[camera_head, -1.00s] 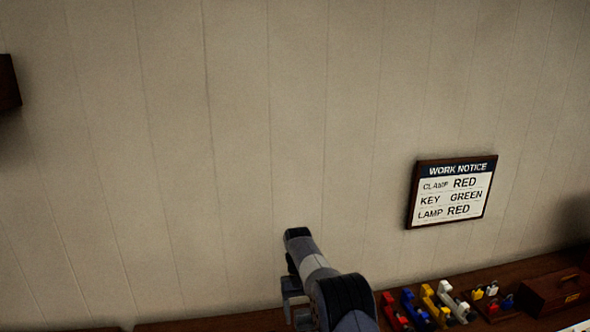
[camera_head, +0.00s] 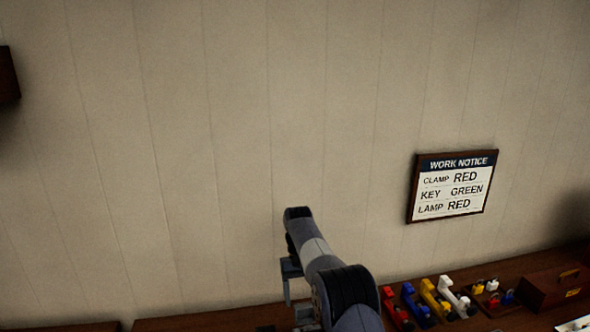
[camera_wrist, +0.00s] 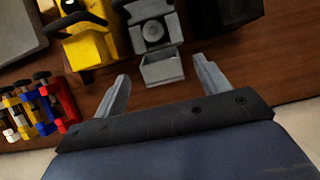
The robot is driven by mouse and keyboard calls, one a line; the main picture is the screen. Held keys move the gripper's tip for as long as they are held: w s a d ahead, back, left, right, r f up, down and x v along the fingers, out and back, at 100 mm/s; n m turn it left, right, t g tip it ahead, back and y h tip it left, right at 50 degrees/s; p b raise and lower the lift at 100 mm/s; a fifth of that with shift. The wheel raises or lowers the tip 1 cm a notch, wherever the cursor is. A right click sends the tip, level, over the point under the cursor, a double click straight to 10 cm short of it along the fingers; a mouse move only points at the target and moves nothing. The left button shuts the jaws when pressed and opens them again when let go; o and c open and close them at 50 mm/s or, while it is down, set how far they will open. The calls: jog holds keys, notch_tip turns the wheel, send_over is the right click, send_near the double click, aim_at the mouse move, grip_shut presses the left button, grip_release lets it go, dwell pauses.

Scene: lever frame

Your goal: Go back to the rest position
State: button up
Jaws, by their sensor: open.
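My gripper (camera_wrist: 163,92) shows in the wrist view with its two fingers spread apart and nothing between them. A grey block-like fixture (camera_wrist: 160,66) lies just beyond the fingertips, apart from them as far as I can tell. In the head view my arm rises from the bottom middle in front of the wall, and the gripper end (camera_head: 292,285) is partly hidden by the arm.
A work notice (camera_head: 452,186) hangs on the wall: clamp red, key green, lamp red. Several coloured clamps (camera_head: 430,298) and a wooden box (camera_head: 550,288) sit on the bench at right. A yellow device (camera_wrist: 90,45) stands beside the grey fixture.

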aim_at(305, 308)
notch_tip(305, 308, up, 6)
jog(key=shift+f+p, duration=0.1)
jog(key=shift+p, duration=0.7)
notch_tip(305, 308, down, 10)
jog(key=shift+r, duration=0.1)
jog(key=shift+s+r+t, duration=0.1)
jog(key=shift+s+t, duration=0.15)
jog(key=shift+t, duration=0.15)
jog(key=shift+s+d+r+t+b, duration=0.15)
jog(key=shift+s+t+b, duration=0.15)
jog(key=shift+t, duration=0.4)
jog(key=t+b, duration=0.2)
jog(key=shift+s+y+b, duration=0.35)
jog(key=shift+s+y, duration=0.05)
jog(key=t+b, duration=0.1)
jog(key=b, duration=0.2)
jog(key=s+t+b, duration=0.1)
jog(key=t+b, duration=0.1)
jog(key=b, duration=0.2)
jog(key=s+t+y+b, duration=0.1)
jog(key=b, duration=0.3)
jog(key=shift+s+d+r+t, duration=0.1)
jog(key=shift+d+t, duration=0.15)
jog(key=shift+t, duration=0.05)
jog(key=a+v, duration=0.1)
jog(key=v, duration=0.9)
jog(key=shift+d+r, duration=0.3)
jog(key=shift+d, duration=0.15)
